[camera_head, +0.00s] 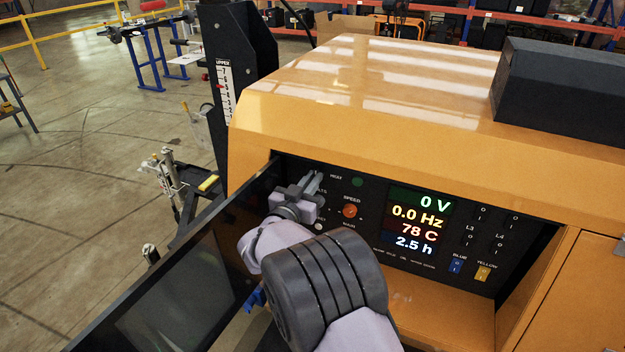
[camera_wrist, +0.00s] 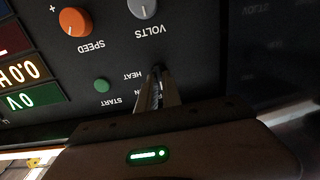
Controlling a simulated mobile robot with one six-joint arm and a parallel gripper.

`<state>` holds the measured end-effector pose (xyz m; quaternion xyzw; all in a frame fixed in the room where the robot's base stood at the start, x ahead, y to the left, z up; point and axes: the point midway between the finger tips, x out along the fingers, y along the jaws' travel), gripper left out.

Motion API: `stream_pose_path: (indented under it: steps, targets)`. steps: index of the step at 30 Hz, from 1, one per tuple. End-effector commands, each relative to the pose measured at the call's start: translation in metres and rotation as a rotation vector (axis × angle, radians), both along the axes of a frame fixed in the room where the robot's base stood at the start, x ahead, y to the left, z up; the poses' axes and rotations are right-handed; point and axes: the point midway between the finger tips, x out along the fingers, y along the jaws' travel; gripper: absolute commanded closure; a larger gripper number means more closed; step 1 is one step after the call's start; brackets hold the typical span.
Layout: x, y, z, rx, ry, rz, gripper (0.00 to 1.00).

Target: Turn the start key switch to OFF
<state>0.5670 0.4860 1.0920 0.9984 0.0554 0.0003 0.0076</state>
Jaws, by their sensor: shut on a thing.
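My gripper (camera_head: 308,190) reaches into the open control compartment, its fingers against the left part of the black panel (camera_head: 373,236). In the wrist view, which shows the panel upside down, the narrow fingers (camera_wrist: 156,92) are closed together at the panel beside the HEAT and START labels. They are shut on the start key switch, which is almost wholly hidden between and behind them. The display (camera_head: 418,220) reads 0 V, 0.0 Hz, 78 C and 2.5 h.
The orange SPEED knob (camera_wrist: 75,21), grey VOLTS knob (camera_wrist: 142,8) and green button (camera_wrist: 102,85) lie close to the fingers. The open dark door (camera_head: 185,285) stands left of my arm.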

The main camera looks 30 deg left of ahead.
Motion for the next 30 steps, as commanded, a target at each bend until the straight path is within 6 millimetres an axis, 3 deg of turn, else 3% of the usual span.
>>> stream_pose_path:
  steps: [7,9,11,21,26,30]
  targets:
    - [0.000,0.000,-0.001,-0.002,0.001,0.000,1.00]
    - [0.000,0.000,-0.001,-0.002,0.001,0.000,0.79]
    - [0.000,0.000,-0.001,-0.001,0.000,0.000,0.69]
    - [-0.003,0.000,0.000,0.000,0.001,0.001,0.69]
    - [-0.028,-0.002,0.002,-0.002,0.001,0.003,0.69]
    - [-0.067,-0.006,0.002,-0.003,0.001,0.004,0.69]
